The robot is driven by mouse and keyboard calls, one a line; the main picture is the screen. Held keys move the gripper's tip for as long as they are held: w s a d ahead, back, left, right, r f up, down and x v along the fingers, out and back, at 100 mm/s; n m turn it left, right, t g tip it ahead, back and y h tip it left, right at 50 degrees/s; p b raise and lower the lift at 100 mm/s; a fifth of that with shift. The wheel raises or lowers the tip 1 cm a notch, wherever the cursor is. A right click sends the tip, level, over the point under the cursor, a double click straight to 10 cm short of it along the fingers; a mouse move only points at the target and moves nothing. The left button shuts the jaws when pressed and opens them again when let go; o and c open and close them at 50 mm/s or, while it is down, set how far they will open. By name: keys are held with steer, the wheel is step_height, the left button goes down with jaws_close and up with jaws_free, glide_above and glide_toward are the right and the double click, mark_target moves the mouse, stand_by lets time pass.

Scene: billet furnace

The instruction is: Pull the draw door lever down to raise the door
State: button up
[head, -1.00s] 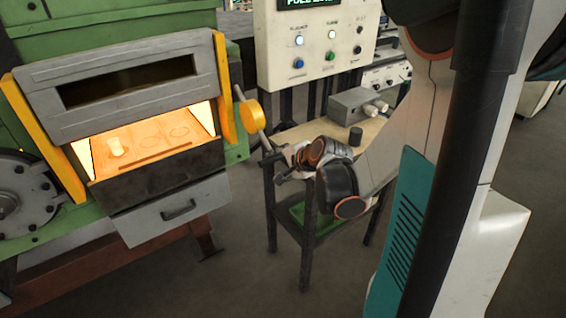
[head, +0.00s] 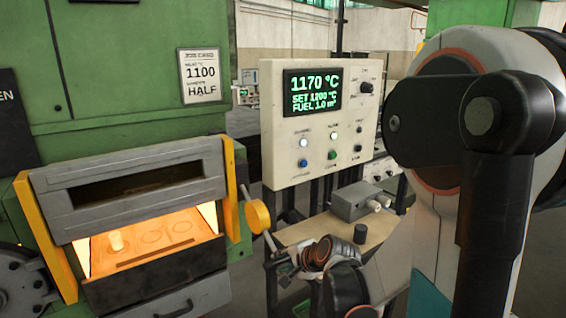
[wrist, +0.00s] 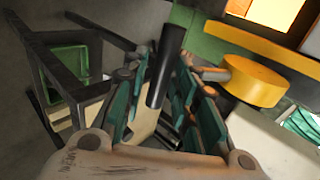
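The draw door lever (head: 269,237) has a yellow round hub (head: 258,217) at the right side of the furnace. Its rod slants down and right toward my gripper (head: 285,274). In the wrist view the lever's black grip (wrist: 168,62) lies between the teal-padded fingers of my gripper (wrist: 164,78). The fingertips are close against both sides, so it appears shut on the grip. The grey door (head: 140,202) stands raised between yellow side rails, with a slot across it. The glowing chamber shows below it, with a bright billet (head: 116,240) upright on its floor.
A control panel (head: 300,165) right of the furnace reads 1170 °C, set 1200 °C. A bench (head: 365,238) with a grey box (head: 361,202) stands close behind my gripper. A sign (head: 199,76) on the green furnace reads 1100 and HALF. My arm fills the right side.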

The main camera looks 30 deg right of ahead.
step_height(320, 180, up, 29)
steer(key=g+p, duration=0.6)
steer(key=p, duration=2.2)
steer(key=shift+w+a+p, duration=0.15)
steer(key=shift+w+p, duration=0.1)
steer(key=shift+p, duration=0.15)
